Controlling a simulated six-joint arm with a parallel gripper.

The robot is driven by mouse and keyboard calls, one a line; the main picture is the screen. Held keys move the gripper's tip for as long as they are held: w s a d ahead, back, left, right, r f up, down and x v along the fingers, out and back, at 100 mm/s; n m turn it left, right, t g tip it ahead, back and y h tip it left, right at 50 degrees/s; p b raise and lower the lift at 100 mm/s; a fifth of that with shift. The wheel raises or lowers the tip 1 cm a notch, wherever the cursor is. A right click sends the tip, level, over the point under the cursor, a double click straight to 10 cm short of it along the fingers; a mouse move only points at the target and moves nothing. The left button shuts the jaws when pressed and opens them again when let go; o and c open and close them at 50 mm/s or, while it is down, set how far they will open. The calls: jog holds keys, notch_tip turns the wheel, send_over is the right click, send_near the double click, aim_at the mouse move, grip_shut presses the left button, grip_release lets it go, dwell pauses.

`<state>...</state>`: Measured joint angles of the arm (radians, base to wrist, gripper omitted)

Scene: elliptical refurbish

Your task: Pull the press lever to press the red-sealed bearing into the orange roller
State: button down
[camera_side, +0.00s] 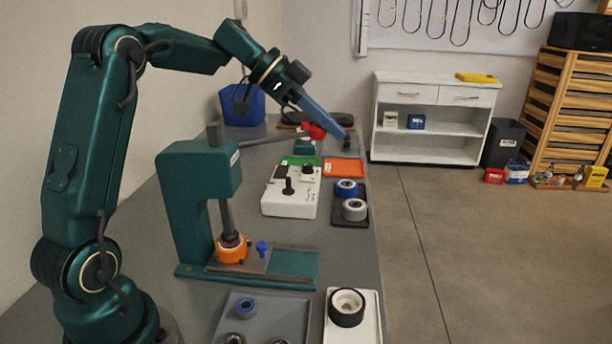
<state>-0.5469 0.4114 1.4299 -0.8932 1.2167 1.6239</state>
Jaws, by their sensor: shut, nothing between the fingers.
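The green press (185,195) stands on the bench in the side view. Its lever (265,139) runs out to the right and ends in a red knob (316,131). The orange roller (231,254) sits upright on the press base under the ram (228,218). The red-sealed bearing (230,241) shows as a thin red ring at the roller's top, below the ram; its depth in the roller cannot be told. My gripper (340,126) is shut and empty, reaching down to the right beside the red knob. Whether it touches the knob cannot be told.
A blue pin (262,248) stands right of the roller. Grey (275,312) and white (368,322) trays lie in front.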

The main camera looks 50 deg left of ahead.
jog(key=shift+s+a+r, duration=0.15)
jog(key=shift+r, duration=0.5)
jog(key=shift+s+a+r, duration=0.15)
jog(key=shift+a+r, duration=0.05)
jog(key=shift+r, duration=0.4)
jog(key=shift+s+a+r, duration=0.15)
jog(key=shift+r, duration=0.5)
jog(key=c, duration=0.6)
grip_release()
jog(key=shift+o, duration=0.2)
jog(key=v, duration=0.7)
jog(key=shift+d, duration=0.15)
